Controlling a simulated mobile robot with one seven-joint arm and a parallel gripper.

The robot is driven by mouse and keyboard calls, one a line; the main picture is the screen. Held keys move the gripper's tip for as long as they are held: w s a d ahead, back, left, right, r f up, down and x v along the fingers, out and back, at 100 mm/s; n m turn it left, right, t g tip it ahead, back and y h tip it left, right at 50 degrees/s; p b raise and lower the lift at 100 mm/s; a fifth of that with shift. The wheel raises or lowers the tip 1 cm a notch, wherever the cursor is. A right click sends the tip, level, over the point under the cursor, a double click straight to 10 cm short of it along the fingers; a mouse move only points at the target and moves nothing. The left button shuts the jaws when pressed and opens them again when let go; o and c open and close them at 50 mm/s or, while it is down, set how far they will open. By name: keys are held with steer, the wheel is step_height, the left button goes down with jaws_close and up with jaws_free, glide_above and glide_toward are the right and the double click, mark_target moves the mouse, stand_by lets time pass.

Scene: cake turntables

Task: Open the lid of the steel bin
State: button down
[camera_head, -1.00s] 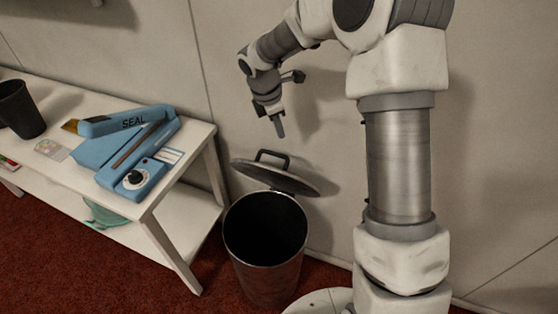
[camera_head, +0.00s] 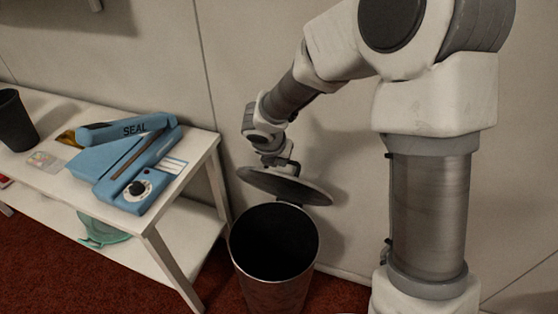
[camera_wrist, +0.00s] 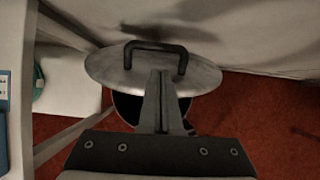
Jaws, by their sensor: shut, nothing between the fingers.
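The steel bin (camera_head: 275,291) stands on the floor with its dark mouth uncovered in the head view. Its round grey lid (camera_head: 285,187) is raised and tilted over the back of the rim. The lid also shows in the wrist view (camera_wrist: 108,68), with its black bar handle (camera_wrist: 155,46) on top. My gripper (camera_wrist: 160,74) is shut and empty, its fingers in front of the lid's face just below the handle in that view. Whether they touch the lid cannot be told. In the head view the fingertips are hidden behind the lid.
A white table (camera_head: 196,166) with a lower shelf stands left of the bin, holding a blue sealer (camera_head: 135,165) and a dark cup (camera_head: 15,122). A teal item (camera_head: 103,232) is on the shelf. The wall is close behind the bin.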

steer(key=shift+b+x, duration=0.6)
steer(key=shift+x, duration=1.75)
steer(key=shift+r, duration=0.1)
steer(key=shift+w+r+p, duration=0.15)
steer(key=shift+w+p, duration=0.1)
steer(key=shift+p, duration=0.1)
steer(key=w+d+p, duration=0.1)
steer(key=w+p, duration=0.1)
steer(key=w+d+r+p, duration=0.1)
steer(key=w+p, duration=0.1)
steer(key=w, duration=0.1)
steer(key=w+d+p, duration=0.1)
steer(key=w+p, duration=0.1)
steer(key=w, duration=0.1)
steer(key=shift+w+d+r+p, duration=0.2)
steer(key=shift+d+p, duration=0.1)
steer(key=shift+p, duration=0.1)
